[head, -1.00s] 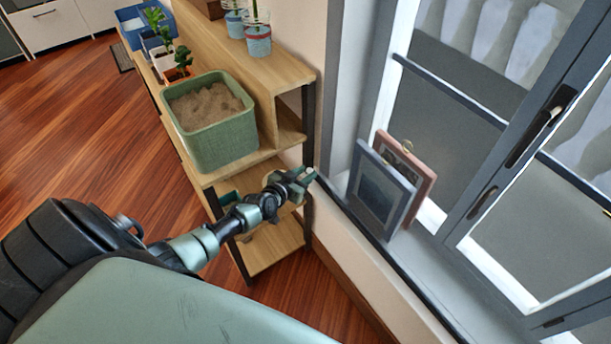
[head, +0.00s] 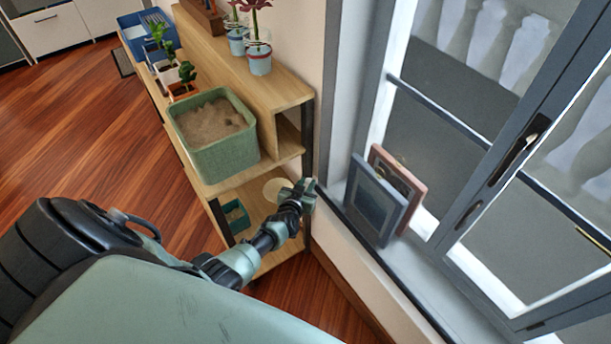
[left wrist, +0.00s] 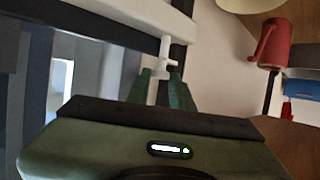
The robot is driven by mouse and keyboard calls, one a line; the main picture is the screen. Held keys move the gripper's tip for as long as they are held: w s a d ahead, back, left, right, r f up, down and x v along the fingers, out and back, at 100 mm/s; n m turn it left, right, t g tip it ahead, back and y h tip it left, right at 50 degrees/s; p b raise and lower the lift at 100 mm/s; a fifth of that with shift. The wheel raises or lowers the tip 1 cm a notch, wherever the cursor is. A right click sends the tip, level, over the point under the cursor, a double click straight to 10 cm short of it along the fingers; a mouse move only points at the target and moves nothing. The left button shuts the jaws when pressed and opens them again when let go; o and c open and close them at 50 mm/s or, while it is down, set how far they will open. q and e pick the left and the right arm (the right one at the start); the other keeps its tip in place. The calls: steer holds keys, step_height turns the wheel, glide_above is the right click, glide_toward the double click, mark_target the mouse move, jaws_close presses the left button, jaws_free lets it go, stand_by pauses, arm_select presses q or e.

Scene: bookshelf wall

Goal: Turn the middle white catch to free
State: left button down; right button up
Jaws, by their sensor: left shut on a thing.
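A small white catch (left wrist: 165,47) shows in the left wrist view, with its stem reaching down between my fingers. My left gripper (left wrist: 160,78) is shut on it, one green finger on either side. In the head view my left gripper (head: 309,190) is at the end of the shelf, close to the dark edge below the window sill. The catch is too small and covered to make out there. Which of several catches it is, and its exact turn, I cannot tell. My right gripper is in neither view.
A wooden shelf (head: 288,92) stands left of the gripper, with a green bin of soil (head: 230,160) and plants on it. Two frames (head: 375,205) lean on the window sill. A red mug (left wrist: 272,45) shows in the wrist view. Floor at left is clear.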

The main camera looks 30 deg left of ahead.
arm_select(q)
steer(key=shift+w+r+n+g+y+p, duration=0.15)
steer(key=shift+n+g+y+p, duration=0.15)
steer(key=shift+n+y, duration=0.7)
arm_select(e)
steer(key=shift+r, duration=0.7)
arm_select(q)
steer(key=c, duration=1.6)
jaws_free()
steer(key=shift+o, duration=0.2)
steer(key=shift+d, duration=0.1)
